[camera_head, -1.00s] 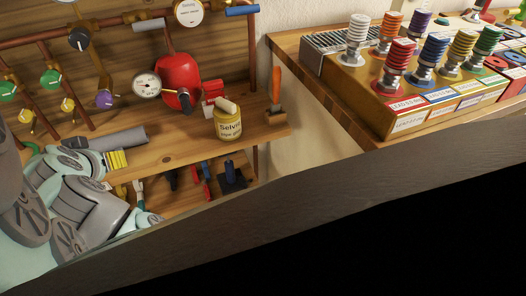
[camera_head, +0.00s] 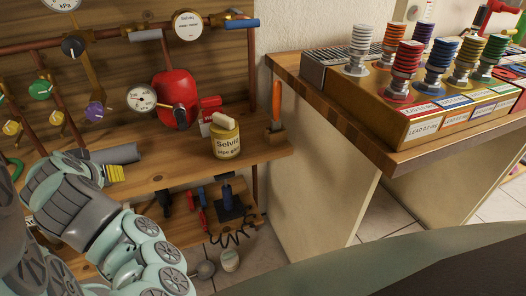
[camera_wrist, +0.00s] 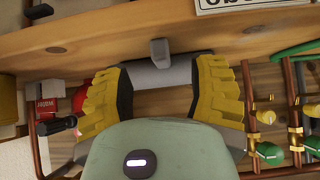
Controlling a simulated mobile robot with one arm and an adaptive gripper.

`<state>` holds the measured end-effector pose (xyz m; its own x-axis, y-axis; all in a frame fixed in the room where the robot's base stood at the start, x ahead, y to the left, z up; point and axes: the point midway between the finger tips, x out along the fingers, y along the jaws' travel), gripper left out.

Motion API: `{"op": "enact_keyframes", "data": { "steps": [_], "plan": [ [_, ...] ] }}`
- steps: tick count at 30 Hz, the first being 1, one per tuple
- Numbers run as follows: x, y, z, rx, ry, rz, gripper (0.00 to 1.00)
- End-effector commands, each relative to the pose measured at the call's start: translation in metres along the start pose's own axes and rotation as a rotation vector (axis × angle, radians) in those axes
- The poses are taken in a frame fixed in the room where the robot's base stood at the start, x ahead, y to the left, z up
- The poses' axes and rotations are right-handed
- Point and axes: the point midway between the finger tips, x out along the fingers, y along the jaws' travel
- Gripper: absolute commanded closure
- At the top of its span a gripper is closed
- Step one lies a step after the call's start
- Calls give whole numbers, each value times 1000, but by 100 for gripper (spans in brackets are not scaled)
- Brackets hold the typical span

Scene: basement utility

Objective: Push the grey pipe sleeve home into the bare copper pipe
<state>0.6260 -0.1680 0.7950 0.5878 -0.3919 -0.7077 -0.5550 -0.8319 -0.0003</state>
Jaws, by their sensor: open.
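A grey pipe sleeve (camera_head: 115,153) lies on the wooden shelf at the left in the head view. In the wrist view the grey sleeve (camera_wrist: 165,75) lies crosswise between and just beyond my fingertips. My gripper (camera_wrist: 160,82) is open, with a yellow ribbed finger on each side. In the head view one yellow finger of my gripper (camera_head: 115,173) shows just in front of the sleeve; my arm hides the rest. Contact cannot be told. Copper pipes (camera_head: 100,38) run along the back board; I cannot tell which is the bare one.
On the shelf (camera_head: 180,165) stand a yellow Selvic jar (camera_head: 226,142), a red can (camera_head: 209,108) and an orange-handled tool (camera_head: 276,103). A red tank (camera_head: 174,92) and gauges are behind.

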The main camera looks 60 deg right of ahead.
Motion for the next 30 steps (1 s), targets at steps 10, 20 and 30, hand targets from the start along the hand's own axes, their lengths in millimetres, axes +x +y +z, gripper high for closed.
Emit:
{"op": "enact_keyframes", "data": {
  "steps": [10, 20, 30],
  "plan": [
    [35, 0, 0, -2, -4, 0, 43],
    [48, -1, -2, -3, 1, -2, 43],
    [48, 0, -2, -3, 1, -2, 54]
  ]
}}
